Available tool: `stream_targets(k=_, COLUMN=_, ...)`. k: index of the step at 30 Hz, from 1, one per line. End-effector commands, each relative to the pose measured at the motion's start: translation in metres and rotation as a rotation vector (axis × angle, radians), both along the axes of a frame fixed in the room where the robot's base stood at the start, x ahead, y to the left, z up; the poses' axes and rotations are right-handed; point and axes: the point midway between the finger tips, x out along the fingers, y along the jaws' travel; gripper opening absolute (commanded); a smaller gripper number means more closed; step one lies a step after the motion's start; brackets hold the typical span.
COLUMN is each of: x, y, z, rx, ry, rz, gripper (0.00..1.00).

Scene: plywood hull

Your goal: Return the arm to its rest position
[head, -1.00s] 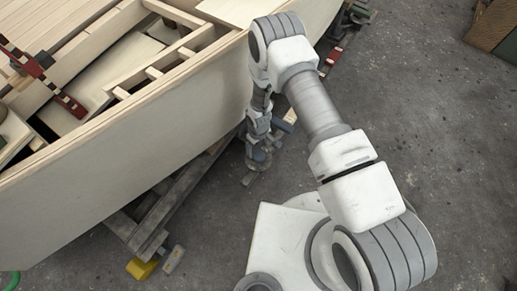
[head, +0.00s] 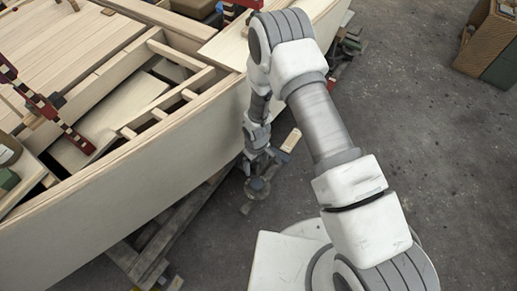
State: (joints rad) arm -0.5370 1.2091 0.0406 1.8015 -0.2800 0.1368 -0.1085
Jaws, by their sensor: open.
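My white and grey arm rises from my base at the bottom right to an elbow at the top centre. From there it hangs down beside the outer side of the plywood hull (head: 110,215). My gripper (head: 257,187) is at the lower end of the arm, low over the concrete floor. It is small in view and its fingers are hard to make out. I see nothing held in it. The arm hides part of the hull's edge and the floor behind it.
A pale wooden block (head: 291,140) lies close to the right of my gripper. Timber supports (head: 160,235) stand under the hull. Red clamps (head: 45,108) sit on the hull at left. A brown box (head: 490,42) stands at top right. The floor at right is clear.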

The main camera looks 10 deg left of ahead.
Motion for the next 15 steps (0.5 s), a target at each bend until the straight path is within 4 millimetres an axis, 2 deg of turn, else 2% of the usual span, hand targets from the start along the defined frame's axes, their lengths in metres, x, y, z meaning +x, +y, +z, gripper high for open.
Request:
stream_targets(k=7, x=0.000, y=0.000, z=0.000, rx=0.001, ry=-0.001, rz=0.000, gripper=0.96)
stream_targets(k=10, x=0.006, y=-0.001, z=0.009, rx=0.002, ry=-0.008, rz=-0.010, gripper=0.96)
stream_targets(k=13, x=0.020, y=-0.003, z=0.034, rx=0.006, ry=-0.028, rz=-0.038, gripper=0.96)
stream_targets(k=15, x=0.033, y=-0.007, z=0.060, rx=0.010, ry=-0.047, rz=-0.068, gripper=0.96)
